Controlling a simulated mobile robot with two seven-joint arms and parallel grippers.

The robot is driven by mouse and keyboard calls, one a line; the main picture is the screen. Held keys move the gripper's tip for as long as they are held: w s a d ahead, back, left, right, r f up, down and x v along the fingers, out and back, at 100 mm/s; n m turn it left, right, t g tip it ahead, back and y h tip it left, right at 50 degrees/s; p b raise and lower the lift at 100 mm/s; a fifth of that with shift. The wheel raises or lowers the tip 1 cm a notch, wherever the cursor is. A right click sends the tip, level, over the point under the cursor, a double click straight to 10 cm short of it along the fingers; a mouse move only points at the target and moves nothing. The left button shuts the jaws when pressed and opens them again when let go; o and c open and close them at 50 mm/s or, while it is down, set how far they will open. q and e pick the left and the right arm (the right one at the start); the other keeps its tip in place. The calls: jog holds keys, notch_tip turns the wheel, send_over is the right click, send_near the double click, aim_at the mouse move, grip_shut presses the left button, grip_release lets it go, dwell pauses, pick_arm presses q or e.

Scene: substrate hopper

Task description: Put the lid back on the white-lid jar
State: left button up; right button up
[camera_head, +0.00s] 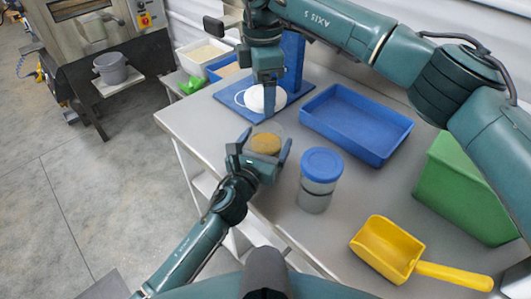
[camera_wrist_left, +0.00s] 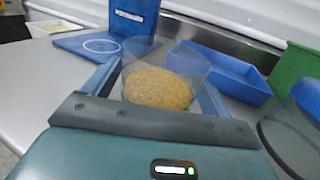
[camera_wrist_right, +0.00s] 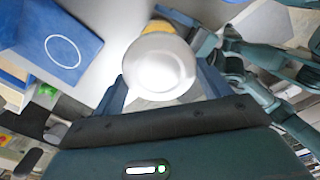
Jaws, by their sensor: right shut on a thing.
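The clear open jar (camera_head: 265,143) with brown grainy contents stands on the table near its left edge. It also shows in the left wrist view (camera_wrist_left: 165,80). My left gripper (camera_head: 264,146) is open, with one finger on each side of the jar; I cannot tell if either touches the glass. My right gripper (camera_head: 266,100) is shut on the white lid (camera_head: 256,99), up and behind the jar. The lid fills the middle of the right wrist view (camera_wrist_right: 160,65), with part of the brown contents beyond it.
A blue-lidded jar (camera_head: 320,166) stands right of the open jar. A blue tray (camera_head: 350,132), a yellow scoop (camera_head: 385,250) and a green bin (camera_head: 460,195) lie further right. A blue board with a white ring (camera_head: 226,95) is at the back left.

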aim_at(263, 121)
pick_arm(q)
jog(key=c, duration=1.2)
pick_arm(e)
jog(key=shift+f, duration=2.55)
jog(key=shift+f, duration=0.9)
jog(key=shift+f, duration=0.55)
